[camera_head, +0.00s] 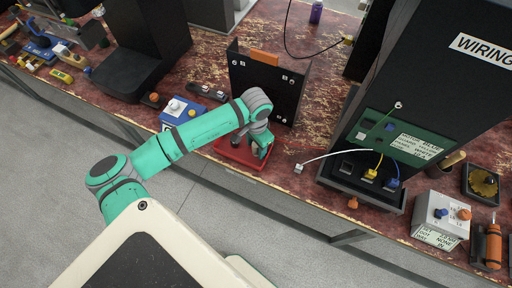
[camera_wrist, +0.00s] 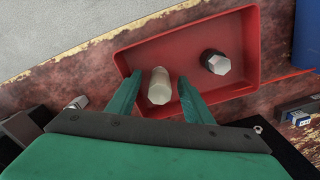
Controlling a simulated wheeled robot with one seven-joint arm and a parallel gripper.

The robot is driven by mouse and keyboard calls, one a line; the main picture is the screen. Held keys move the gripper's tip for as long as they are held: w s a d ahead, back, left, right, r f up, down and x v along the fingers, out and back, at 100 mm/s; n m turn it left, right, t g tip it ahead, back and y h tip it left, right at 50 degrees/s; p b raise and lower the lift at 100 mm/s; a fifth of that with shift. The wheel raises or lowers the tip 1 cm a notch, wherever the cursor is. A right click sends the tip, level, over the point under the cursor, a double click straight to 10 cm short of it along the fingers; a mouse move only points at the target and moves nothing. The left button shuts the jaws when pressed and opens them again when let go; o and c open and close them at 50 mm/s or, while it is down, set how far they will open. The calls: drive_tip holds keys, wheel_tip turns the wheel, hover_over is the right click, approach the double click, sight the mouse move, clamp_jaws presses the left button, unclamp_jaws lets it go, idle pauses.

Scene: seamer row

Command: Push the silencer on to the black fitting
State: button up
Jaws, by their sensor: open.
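In the wrist view, a cream cylinder with a faceted end (camera_wrist: 159,92), which looks like the silencer, lies in a shallow red tray (camera_wrist: 250,50). My gripper (camera_wrist: 158,84) is open, with one green finger on each side of it; I cannot tell whether they touch it. A black piece with a pale faceted end (camera_wrist: 215,62) lies apart to its right in the tray; I cannot tell whether it is the black fitting. In the head view, my gripper (camera_head: 262,148) is over the red tray (camera_head: 236,158), hiding what lies in it.
A black upright panel (camera_head: 268,85) stands behind the tray. The tall wiring cabinet (camera_head: 425,100) and loose cables are to the right. The bench's front edge is close to the tray.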

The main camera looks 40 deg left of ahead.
drive_tip(key=shift+f, duration=0.4)
drive_tip(key=shift+c, duration=0.5)
drive_tip(key=c, duration=1)
drive_tip(key=shift+r, duration=0.1)
drive_tip(key=shift+r, duration=0.5)
wheel_tip(320, 180, up, 2)
drive_tip(key=shift+r, duration=0.15)
drive_tip(key=s+d+r, duration=0.2)
drive_tip(key=d+r, duration=0.1)
drive_tip(key=d, duration=0.1)
drive_tip(key=s+d+r, duration=0.3)
drive_tip(key=d, duration=0.1)
drive_tip(key=s+d+r, duration=0.2)
drive_tip(key=d+r, duration=0.1)
drive_tip(key=d, duration=0.1)
drive_tip(key=shift+s+r, duration=0.15)
drive_tip(key=shift+r, duration=0.15)
